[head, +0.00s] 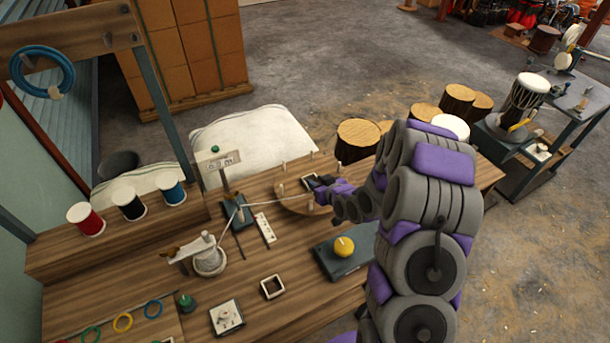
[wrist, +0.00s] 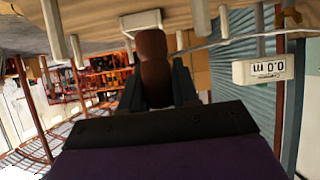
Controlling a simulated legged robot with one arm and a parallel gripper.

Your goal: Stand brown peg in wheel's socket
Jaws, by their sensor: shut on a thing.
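The brown peg (wrist: 152,68) is between the two dark fingers of my gripper (wrist: 157,88) in the wrist view, which looks upside down. One end of the peg meets or overlaps a grey block-like piece (wrist: 142,19) at the wheel; I cannot tell whether it is inside a socket. The wheel (head: 291,206) is a round wooden disc with several pale upright pegs, on the bench in the head view. My gripper (head: 319,187) is over the wheel's right part, by a small dark square frame (head: 309,182). The peg cannot be made out in the head view.
A pale cord runs from a white winder (head: 208,256) to the wheel. Thread spools (head: 128,205) stand at left.

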